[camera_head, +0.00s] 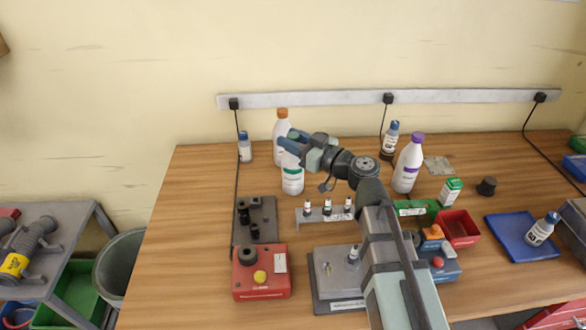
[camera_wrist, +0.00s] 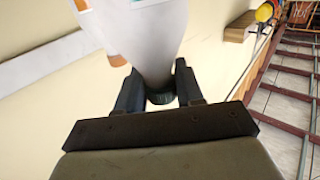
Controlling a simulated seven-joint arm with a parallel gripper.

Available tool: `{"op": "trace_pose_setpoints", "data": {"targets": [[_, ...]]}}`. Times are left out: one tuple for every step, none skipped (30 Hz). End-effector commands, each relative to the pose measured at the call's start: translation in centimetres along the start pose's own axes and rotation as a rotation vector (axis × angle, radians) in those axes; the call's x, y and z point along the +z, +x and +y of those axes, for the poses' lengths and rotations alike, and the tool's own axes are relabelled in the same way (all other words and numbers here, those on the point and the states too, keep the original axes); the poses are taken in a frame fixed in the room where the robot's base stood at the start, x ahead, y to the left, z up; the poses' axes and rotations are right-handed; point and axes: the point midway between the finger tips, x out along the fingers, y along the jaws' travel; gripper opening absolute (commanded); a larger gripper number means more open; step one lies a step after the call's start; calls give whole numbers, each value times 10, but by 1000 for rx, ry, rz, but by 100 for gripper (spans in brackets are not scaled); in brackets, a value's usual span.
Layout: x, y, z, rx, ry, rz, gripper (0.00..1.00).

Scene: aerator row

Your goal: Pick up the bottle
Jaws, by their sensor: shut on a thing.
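A white bottle with a green-marked label (camera_head: 292,180) is at the back left of the wooden table, upright in the head view. My gripper (camera_head: 292,141) is at its top, with the blue fingers closed around its neck area. In the wrist view the white bottle body (camera_wrist: 155,40) runs between the two fingers of my gripper (camera_wrist: 160,88), and a dark green cap (camera_wrist: 160,98) shows between them. I cannot tell whether the bottle's base touches the table. The fingers hide its top in the head view.
An orange-capped white bottle (camera_head: 281,127) stands close behind. A small blue-capped bottle (camera_head: 245,150) is to the left. A purple-capped bottle (camera_head: 408,165) stands right of my arm. A grey rack with vials (camera_head: 324,216) and a red box (camera_head: 262,275) are in front.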

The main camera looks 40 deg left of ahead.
Motion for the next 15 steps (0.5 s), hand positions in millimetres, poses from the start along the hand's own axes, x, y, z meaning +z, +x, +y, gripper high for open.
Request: {"op": "trace_pose_setpoints", "data": {"targets": [[0,0,0,0,0,0,20],[0,0,0,0,0,0,17],[0,0,0,0,0,0,13],[0,0,0,0,0,0,10],[0,0,0,0,0,0,7],[0,0,0,0,0,0,3],[0,0,0,0,0,0,0],[0,0,0,0,0,0,0],[0,0,0,0,0,0,0],[0,0,0,0,0,0,0],[0,0,0,0,0,0,0],[0,0,0,0,0,0,0],[0,0,0,0,0,0,0],[0,0,0,0,0,0,0],[0,0,0,0,0,0,0]]}}
